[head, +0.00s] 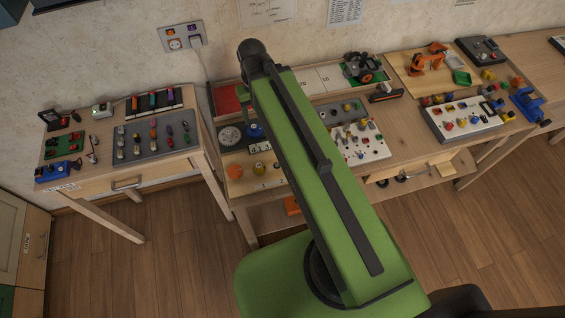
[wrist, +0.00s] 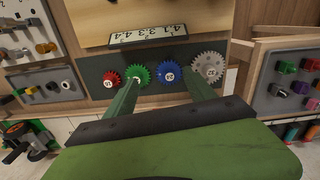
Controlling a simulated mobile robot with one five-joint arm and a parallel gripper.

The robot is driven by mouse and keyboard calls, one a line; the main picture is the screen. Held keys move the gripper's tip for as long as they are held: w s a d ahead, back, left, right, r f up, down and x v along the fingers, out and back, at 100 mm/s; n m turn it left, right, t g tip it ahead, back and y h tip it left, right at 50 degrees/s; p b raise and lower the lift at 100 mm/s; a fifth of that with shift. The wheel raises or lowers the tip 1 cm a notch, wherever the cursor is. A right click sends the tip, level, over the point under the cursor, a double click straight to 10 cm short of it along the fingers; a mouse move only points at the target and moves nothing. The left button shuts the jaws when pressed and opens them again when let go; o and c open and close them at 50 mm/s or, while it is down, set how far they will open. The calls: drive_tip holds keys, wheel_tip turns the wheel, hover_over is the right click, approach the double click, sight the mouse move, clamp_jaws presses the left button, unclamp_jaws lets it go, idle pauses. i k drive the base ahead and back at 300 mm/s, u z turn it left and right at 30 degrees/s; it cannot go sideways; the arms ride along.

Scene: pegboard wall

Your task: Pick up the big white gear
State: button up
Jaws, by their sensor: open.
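The big white gear (wrist: 208,67) is at the right end of a row of gears on a dark panel in the wrist view. It looks grey-white, with teeth around it and a pale hub. My gripper (wrist: 162,78) is open and empty, its two green fingers reaching toward the row. The left finger overlaps the green gear (wrist: 138,75). The right finger lies across the blue gear's right side, just left of the white gear. In the head view my arm hides the gripper; a pale round piece (head: 230,136) there may be the white gear, too small to be sure.
A red gear (wrist: 111,82) and the blue gear (wrist: 168,74) share the panel. A numbered strip (wrist: 147,35) runs above them. Grey boards with coloured knobs stand left (wrist: 32,86) and right (wrist: 289,92). The head view shows a smaller table (head: 180,165) at left and open floor in front.

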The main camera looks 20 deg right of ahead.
sight(231, 136)
drive_tip(key=z, duration=0.05)
drive_tip(key=k, duration=1.3)
drive_tip(key=u, duration=0.3)
drive_tip(key=i, duration=0.75)
drive_tip(key=u, duration=0.9)
drive_tip(key=i, duration=0.75)
drive_tip(key=u, duration=0.5)
